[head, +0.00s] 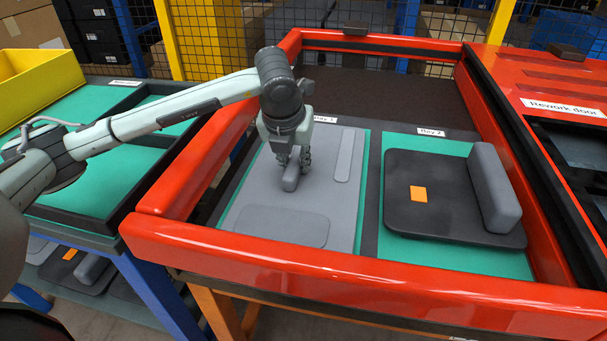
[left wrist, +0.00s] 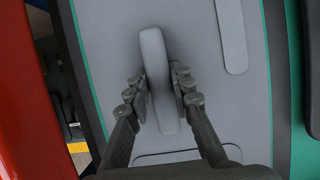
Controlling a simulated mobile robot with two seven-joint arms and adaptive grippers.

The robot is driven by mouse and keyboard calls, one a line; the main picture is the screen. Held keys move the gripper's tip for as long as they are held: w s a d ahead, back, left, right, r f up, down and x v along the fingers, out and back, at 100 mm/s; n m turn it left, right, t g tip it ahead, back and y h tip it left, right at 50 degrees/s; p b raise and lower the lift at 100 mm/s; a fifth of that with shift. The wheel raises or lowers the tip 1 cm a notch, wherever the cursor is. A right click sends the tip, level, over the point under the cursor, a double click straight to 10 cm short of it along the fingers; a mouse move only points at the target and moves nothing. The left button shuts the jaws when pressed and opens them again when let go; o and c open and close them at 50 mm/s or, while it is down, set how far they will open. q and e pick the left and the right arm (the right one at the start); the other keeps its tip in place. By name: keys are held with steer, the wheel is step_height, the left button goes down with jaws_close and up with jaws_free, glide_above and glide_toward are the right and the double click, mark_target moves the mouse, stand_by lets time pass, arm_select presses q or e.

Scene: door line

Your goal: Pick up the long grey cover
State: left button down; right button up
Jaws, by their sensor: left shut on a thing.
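The long grey cover (head: 335,214) lies flat in the left bay of the red frame, over a green base. It has a raised upright bar handle (head: 290,183) and flat raised patches. My left gripper (head: 294,169) points down at the cover and is shut on the bar handle. In the left wrist view, the fingers of my left gripper (left wrist: 158,85) press both sides of the handle (left wrist: 153,50), with the cover (left wrist: 195,70) flat behind. The cover appears to rest on its base. My right gripper is not in view.
The red frame (head: 330,267) has raised walls around both bays. Bay 2 holds a dark panel (head: 440,212) with an orange square and a thick grey block (head: 494,190). A table (head: 75,240) with green sections and a yellow bin (head: 38,82) stands at left.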

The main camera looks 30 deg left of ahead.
arm_select(q)
steer(key=shift+f, duration=0.1)
steer(key=shift+r, duration=0.25)
step_height(320, 180, up, 8)
step_height(320, 180, up, 5)
steer(key=p, duration=0.2)
step_height(320, 180, up, 13)
glide_above(295, 160)
steer(key=shift+r, duration=0.15)
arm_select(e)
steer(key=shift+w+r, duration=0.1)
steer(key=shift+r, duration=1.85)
